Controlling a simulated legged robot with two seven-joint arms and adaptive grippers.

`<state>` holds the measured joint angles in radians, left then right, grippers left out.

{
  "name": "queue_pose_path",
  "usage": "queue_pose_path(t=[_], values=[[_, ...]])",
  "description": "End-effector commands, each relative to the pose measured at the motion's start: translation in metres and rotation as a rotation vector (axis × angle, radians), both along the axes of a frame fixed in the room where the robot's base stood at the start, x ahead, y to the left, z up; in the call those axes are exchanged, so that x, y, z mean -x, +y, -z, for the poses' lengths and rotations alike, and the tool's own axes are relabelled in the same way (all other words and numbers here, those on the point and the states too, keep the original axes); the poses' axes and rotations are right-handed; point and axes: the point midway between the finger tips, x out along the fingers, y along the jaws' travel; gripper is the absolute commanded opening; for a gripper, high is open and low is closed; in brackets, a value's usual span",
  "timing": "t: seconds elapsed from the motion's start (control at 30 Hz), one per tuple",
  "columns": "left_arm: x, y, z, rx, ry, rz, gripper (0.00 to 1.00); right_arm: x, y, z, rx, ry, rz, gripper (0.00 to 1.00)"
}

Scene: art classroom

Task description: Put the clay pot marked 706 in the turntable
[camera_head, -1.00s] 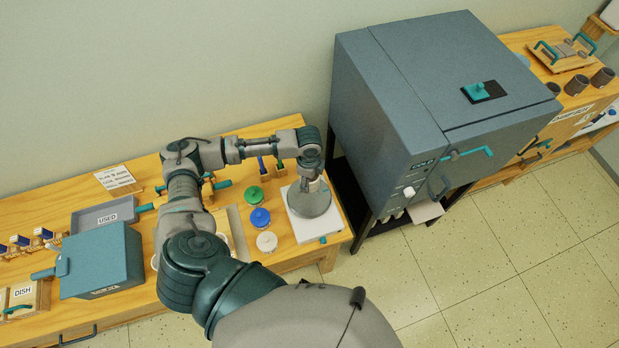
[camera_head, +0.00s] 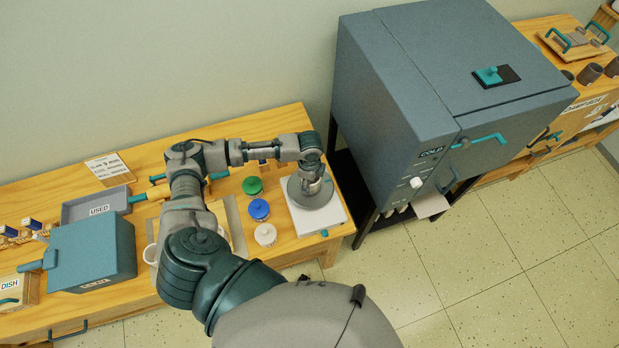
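A round grey turntable (camera_head: 322,201) sits on a white square base at the right end of the wooden table. My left arm reaches over the table, and its gripper (camera_head: 311,188) points down over the turntable disc. The wrist hides the fingertips, so I cannot tell if they are open, shut or holding a pot. Dark pots (camera_head: 590,73) stand on the far right counter; another pot (camera_head: 613,67) is beside them at the picture edge. No marking 706 is readable. My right gripper is out of view.
Left of the turntable are a green lid (camera_head: 252,185), a blue lid (camera_head: 259,210) and a white lid (camera_head: 265,234). A tray marked USED (camera_head: 82,209) and a blue-grey box (camera_head: 95,258) stand further left. A large kiln (camera_head: 410,120) rises close to the table's right.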

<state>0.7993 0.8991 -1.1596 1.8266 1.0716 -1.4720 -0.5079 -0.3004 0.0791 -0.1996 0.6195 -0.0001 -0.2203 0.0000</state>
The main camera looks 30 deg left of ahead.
Motion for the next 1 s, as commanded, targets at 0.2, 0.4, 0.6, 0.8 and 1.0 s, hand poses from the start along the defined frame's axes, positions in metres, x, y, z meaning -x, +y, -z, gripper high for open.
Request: queue_pose_path(t=[0.2,0.4,0.6,0.8,1.0], values=[[-0.0001,-0.0002,0.001,0.001,-0.001,0.0,0.18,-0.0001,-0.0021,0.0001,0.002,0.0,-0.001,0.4],[-0.0001,-0.0002,0.0009,0.001,0.0,0.0,0.18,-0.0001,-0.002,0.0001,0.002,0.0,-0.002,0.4],[0.0,-0.0002,0.0009,0.0,0.0,0.0,0.92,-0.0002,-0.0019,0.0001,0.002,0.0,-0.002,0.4],[-0.0001,-0.0003,0.001,0.0,0.0,0.0,0.92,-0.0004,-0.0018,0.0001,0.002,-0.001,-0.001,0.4],[0.0001,-0.0003,-0.0024,0.0,0.0,0.0,0.92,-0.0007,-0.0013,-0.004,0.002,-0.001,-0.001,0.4]])
